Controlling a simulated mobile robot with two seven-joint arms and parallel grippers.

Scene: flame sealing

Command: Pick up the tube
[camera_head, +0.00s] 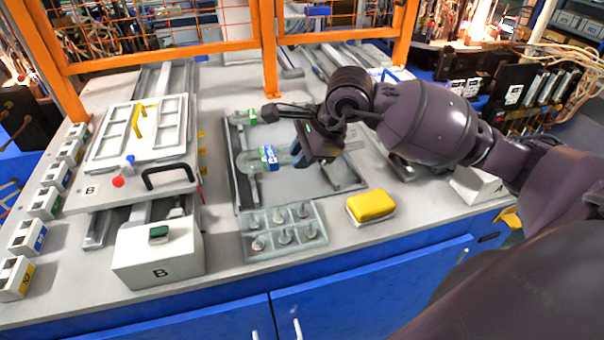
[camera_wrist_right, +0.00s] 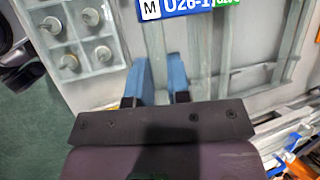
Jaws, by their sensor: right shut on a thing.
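A clear glass tube with a blue and white label (camera_head: 268,157) lies over the grey frame fixture (camera_head: 238,190) in the middle of the bench. Its label, reading roughly "U26-17", shows at the top of the right wrist view (camera_wrist_right: 188,6). My right gripper (camera_head: 299,154) reaches in from the right, at the tube's right end. Its blue fingers, also in the right wrist view (camera_wrist_right: 160,76), are shut on the tube with a narrow gap between them. The clear glass is hard to see there. A second piece with a green label (camera_head: 251,116) lies farther back. My left gripper is not in view.
A grey tray with several metal pegs (camera_head: 285,232) stands in front of the fixture, with a yellow sponge (camera_head: 371,206) to its right. A hatch unit with a black handle (camera_head: 168,175) and a white box marked B (camera_head: 160,255) stand left. An orange fence (camera_head: 269,50) runs behind.

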